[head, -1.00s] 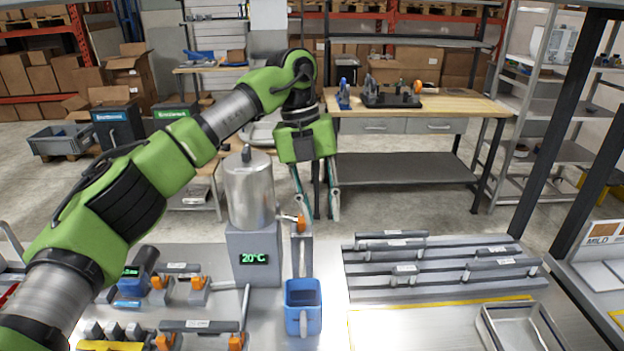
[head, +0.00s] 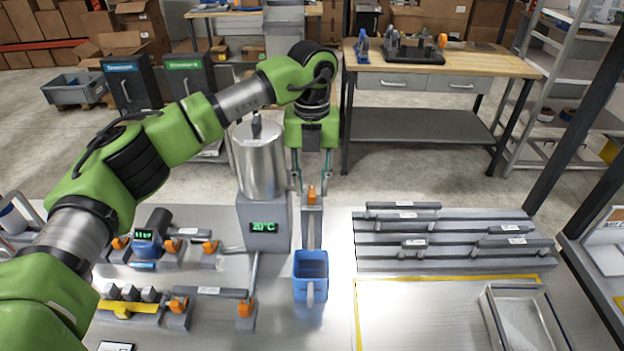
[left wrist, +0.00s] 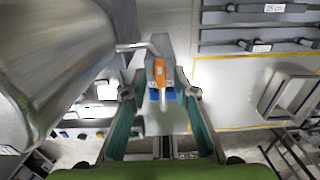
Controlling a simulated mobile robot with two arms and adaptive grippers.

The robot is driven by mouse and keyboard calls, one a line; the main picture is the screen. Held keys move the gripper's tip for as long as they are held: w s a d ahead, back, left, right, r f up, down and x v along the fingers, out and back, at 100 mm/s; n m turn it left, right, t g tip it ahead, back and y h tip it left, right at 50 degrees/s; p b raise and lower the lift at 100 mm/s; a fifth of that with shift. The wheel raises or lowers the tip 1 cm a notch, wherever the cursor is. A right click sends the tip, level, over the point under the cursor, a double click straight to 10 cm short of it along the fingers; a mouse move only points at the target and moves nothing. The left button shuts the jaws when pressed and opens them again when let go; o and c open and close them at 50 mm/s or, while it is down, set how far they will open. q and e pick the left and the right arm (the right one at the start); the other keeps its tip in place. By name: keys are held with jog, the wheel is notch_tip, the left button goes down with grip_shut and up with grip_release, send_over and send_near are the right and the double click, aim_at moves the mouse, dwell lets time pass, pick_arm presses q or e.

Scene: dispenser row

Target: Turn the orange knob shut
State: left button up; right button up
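The orange knob (head: 311,195) sits on top of the grey tap post beside the steel tank (head: 259,160), which shows 20°C on its base. It also shows in the left wrist view (left wrist: 160,72), lying lengthwise in the picture. My left gripper (head: 311,184) is open and points down over the knob. In the left wrist view its two fingers (left wrist: 161,93) stand to either side of the knob, with gaps visible on both sides. A blue mug (head: 311,264) stands in front of the tap post. My right gripper is not in view.
Other orange knobs and grey valve pieces (head: 178,305) lie on the bench to the left. A grey slotted rack (head: 450,253) and a metal tray (head: 524,318) are on the right.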

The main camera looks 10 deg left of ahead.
pick_arm(q)
jog(key=shift+s+f, duration=0.1)
jog(key=shift+f, duration=0.45)
grip_shut()
